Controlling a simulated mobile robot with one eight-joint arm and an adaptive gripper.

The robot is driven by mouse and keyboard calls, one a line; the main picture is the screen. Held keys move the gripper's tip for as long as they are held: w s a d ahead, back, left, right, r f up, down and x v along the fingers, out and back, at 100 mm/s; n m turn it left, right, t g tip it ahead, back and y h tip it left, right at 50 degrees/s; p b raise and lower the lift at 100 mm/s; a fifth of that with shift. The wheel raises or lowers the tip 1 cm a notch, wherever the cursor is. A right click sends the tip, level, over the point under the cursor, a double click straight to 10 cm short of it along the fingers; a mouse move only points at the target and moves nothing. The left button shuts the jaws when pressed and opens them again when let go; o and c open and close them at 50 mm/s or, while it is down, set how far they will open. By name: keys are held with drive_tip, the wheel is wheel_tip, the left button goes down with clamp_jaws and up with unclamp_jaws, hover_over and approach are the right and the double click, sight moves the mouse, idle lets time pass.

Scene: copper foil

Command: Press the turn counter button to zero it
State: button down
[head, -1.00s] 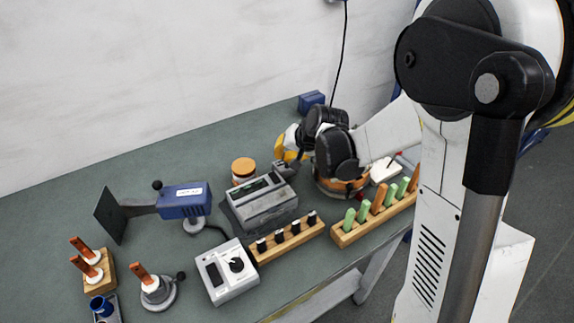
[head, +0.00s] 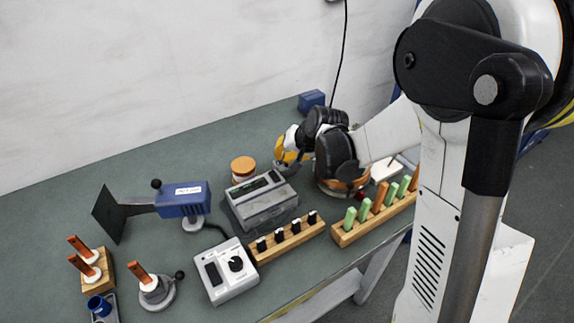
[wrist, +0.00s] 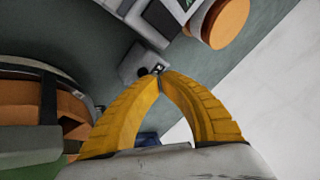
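The turn counter (head: 262,203) is a grey box with a dark display, standing in the middle of the bench. A smaller grey block (wrist: 136,62) adjoins its body in the wrist view. A small dark button-like piece with a pale mark (wrist: 158,69) sits at that block's edge, partly hidden by my fingertips. My gripper (wrist: 160,73) has its two yellow fingers brought together at the tips, with nothing held between them. The tips overlap the piece in view; I cannot tell whether they touch it. In the head view my gripper (head: 283,157) is just behind the counter's right end.
An orange-lidded jar (head: 243,168) stands behind the counter. A wooden rack with black-topped pegs (head: 287,241) is in front, and a rack of green and orange pieces (head: 377,215) is to the right. A copper-coloured coil (wrist: 50,105) lies close beside my gripper.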

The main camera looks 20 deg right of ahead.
drive_tip(key=shift+f+b, duration=0.4)
idle(0.6)
drive_tip(key=shift+r, duration=0.1)
drive_tip(key=shift+r+p, duration=0.65)
drive_tip(key=shift+r, duration=0.1)
drive_tip(key=shift+r+p, duration=1.8)
drive_tip(key=shift+r, duration=0.7)
